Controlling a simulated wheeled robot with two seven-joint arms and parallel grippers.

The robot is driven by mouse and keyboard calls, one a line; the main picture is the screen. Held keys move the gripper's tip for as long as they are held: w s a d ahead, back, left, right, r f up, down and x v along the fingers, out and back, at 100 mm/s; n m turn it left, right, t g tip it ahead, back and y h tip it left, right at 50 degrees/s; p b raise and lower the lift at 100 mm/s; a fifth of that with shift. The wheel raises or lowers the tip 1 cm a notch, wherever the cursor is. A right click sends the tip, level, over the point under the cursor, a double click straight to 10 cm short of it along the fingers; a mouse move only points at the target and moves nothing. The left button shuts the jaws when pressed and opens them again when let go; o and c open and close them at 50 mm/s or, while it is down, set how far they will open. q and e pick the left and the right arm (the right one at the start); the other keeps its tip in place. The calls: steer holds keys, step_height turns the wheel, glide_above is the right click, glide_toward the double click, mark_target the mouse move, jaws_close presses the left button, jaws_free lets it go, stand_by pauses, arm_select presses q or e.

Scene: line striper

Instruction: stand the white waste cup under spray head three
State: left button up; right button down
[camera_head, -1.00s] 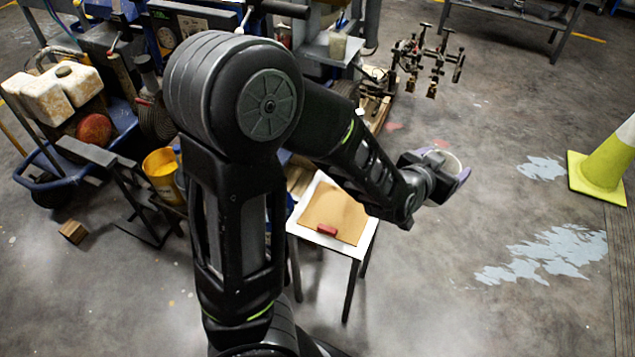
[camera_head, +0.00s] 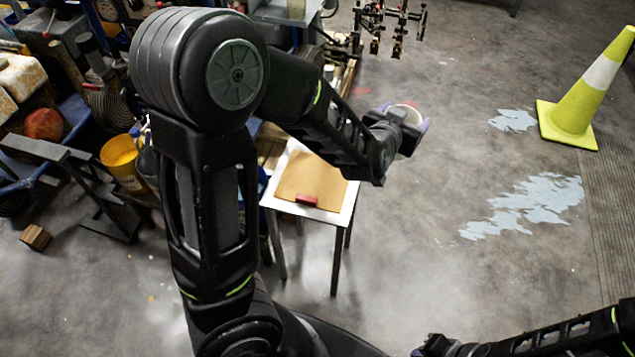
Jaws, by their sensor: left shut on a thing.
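The white waste cup (camera_head: 406,112) is held in my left gripper (camera_head: 413,122), beyond the small table and above the floor. The purple fingers are around the cup, and the gripper body hides part of it. The spray boom (camera_head: 378,14) is at the top edge, farther away, with brass-coloured spray heads (camera_head: 397,50) hanging from it. The cup is apart from the heads, below and slightly right of them in the picture. I cannot tell which head is number three. My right gripper (camera_head: 428,348) is at the bottom edge, cut off, its jaws unclear.
A small white table (camera_head: 347,205) with a brown sheet and a red block stands below my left forearm. A yellow cone (camera_head: 585,95) stands at right. A yellow bucket (camera_head: 122,160) and clutter fill the left. Floor right of the table is open, with pale paint patches.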

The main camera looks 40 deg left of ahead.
arm_select(q)
steer(key=w+a+f+n+y+b, duration=0.1)
steer(key=w+a+f+b, duration=0.1)
steer(key=f+b, duration=0.6)
steer(key=w+a+f+n+g+y+b, duration=0.1)
steer(key=w+a+f+n+y+b, duration=0.1)
steer(key=f+b, duration=0.7)
step_height(320, 180, down, 5)
steer(key=shift+w+a+f, duration=0.1)
steer(key=shift+w+a, duration=0.2)
steer(key=shift+w, duration=0.15)
steer(key=shift+a, duration=0.1)
steer(key=s+a, duration=0.1)
steer(key=a, duration=0.3)
steer(key=s+a+b, duration=0.1)
steer(key=s+a, duration=0.1)
steer(key=a, duration=0.2)
steer(key=s+a+b, duration=0.1)
steer(key=a, duration=0.3)
steer(key=shift+s+a, duration=0.2)
steer(key=shift+a, duration=0.1)
